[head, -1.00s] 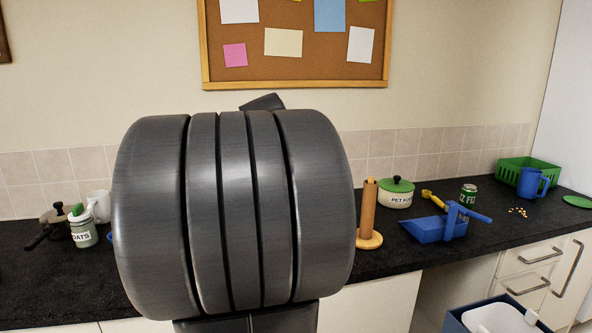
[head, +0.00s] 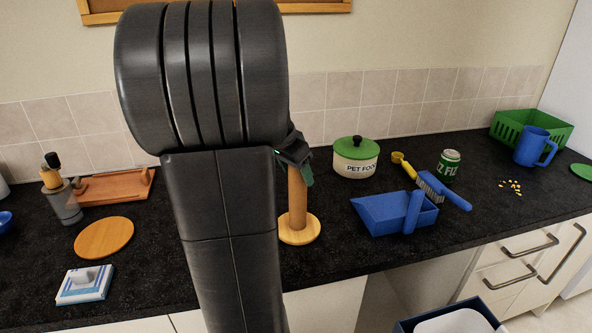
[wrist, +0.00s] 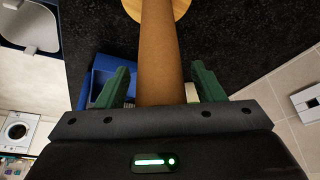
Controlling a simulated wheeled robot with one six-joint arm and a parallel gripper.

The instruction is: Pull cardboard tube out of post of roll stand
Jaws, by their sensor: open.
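The brown cardboard tube (head: 297,200) stands upright on the roll stand, whose round wooden base (head: 299,236) rests on the dark worktop. The post is hidden inside the tube. My gripper (head: 305,172) is at the tube's upper part, partly hidden behind my arm in the head view. In the wrist view my gripper (wrist: 164,80) is open, with one green finger on each side of the tube (wrist: 159,55). Gaps show between the fingers and the tube. The stand's base (wrist: 178,8) shows at the top edge there.
Right of the stand are a pet food pot (head: 356,158), a blue dustpan (head: 380,213) with a brush (head: 443,190), a green can (head: 448,164), a blue jug (head: 533,148) and a green basket (head: 505,126). A round wooden board (head: 104,237) lies left. Worktop directly right of the base is clear.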

